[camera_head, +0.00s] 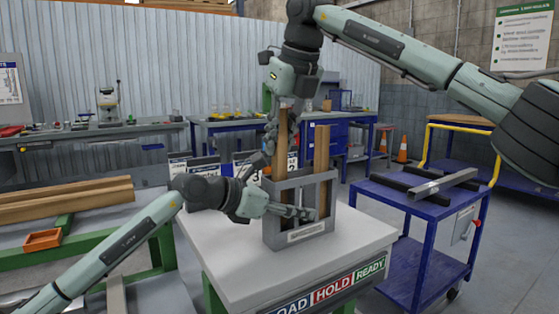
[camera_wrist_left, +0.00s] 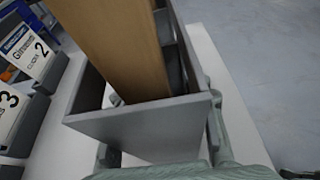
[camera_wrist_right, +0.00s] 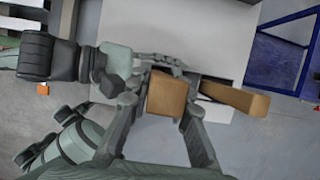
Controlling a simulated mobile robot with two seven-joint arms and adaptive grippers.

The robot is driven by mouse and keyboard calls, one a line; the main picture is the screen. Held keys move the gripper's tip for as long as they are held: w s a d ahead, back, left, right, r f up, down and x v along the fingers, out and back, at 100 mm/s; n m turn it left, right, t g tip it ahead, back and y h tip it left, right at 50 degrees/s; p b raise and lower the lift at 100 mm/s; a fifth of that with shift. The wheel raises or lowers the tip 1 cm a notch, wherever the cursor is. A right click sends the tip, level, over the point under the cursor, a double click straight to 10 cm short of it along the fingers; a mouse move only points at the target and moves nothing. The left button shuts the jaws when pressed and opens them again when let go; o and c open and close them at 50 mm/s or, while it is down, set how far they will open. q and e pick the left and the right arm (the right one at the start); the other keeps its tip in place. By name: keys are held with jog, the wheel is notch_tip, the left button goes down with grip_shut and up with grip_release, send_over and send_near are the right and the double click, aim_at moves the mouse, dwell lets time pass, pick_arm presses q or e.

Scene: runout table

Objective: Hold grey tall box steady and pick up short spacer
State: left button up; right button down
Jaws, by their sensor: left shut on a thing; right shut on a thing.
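The grey tall box (camera_head: 269,222) stands upright on the white-topped table, open at the top, with a pale label on its front. My left gripper (camera_head: 298,212) is shut on the box's front part. The box's rim and wall fill the middle of the left wrist view (camera_wrist_left: 140,128). Two wooden spacers rise from the box. My right gripper (camera_wrist_right: 160,102), pointing down from above, is shut on the left wooden spacer (camera_head: 281,150). The right wooden spacer (camera_head: 321,150) stands free of both grippers. The spacers' lower ends are hidden, so I cannot tell their lengths.
Grey bins with numbered cards (camera_wrist_left: 33,52) stand behind the box on the table (camera_head: 225,262). A blue cart (camera_head: 420,207) with dark bars and a metal bar is at the right. Long wooden beams (camera_head: 65,200) lie on a green frame at the left.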

notch_tip(320, 180, up, 6)
dwell(0.4)
pick_arm(q)
jog(key=o, duration=1.4)
jog(key=shift+c, duration=0.2)
